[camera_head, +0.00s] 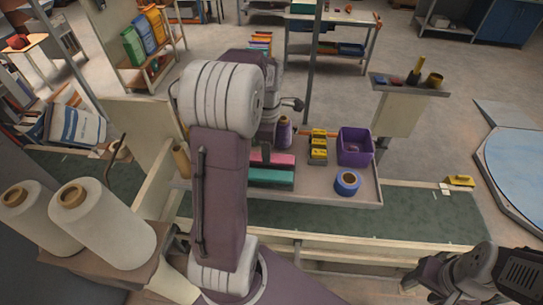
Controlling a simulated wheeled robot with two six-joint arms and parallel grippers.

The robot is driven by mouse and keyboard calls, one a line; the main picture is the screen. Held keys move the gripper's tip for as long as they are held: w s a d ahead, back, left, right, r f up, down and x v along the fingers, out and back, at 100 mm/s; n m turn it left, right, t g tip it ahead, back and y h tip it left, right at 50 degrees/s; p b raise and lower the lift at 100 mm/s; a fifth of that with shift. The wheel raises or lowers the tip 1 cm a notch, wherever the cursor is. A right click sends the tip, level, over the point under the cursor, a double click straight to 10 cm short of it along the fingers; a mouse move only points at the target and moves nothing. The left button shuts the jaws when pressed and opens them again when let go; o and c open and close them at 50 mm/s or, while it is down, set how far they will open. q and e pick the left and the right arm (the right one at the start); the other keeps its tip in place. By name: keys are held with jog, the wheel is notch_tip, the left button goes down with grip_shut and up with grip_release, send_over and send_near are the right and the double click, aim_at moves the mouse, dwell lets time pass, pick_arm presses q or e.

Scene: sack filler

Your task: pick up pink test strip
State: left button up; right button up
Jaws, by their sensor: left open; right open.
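The pink test strip (284,159) lies on the tray-like shelf (325,196) in the middle, just behind a teal strip (272,178). My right gripper (413,281) is open at the lower right, low and well away from the shelf.
On the shelf stand a purple bin (355,147), a blue tape roll (347,183), yellow blocks (318,148) and a purple spool (284,132). A thin post (314,70) rises behind. Large white rolls (103,225) stand at left. The green conveyor (400,216) has free room.

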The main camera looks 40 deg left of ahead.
pick_arm(q)
jog(key=shift+s+d+f, duration=0.35)
jog(key=shift+s+f, duration=0.3)
jog(key=shift+s, duration=0.2)
jog(key=shift+s+d, duration=0.15)
jog(key=shift+s, duration=0.1)
jog(key=shift+w+f, duration=0.1)
jog(key=shift+w, duration=0.1)
jog(key=shift+w+a+f, duration=0.15)
jog(key=shift+w+a, duration=0.3)
jog(key=c, duration=0.4)
jog(key=shift+w+a, duration=0.1)
jog(key=shift+w, duration=0.05)
jog(key=c, duration=0.5)
grip_shut()
pick_arm(e)
jog(key=shift+s+r, duration=0.25)
jog(key=shift+s, duration=0.15)
pick_arm(q)
jog(key=shift+s, duration=0.2)
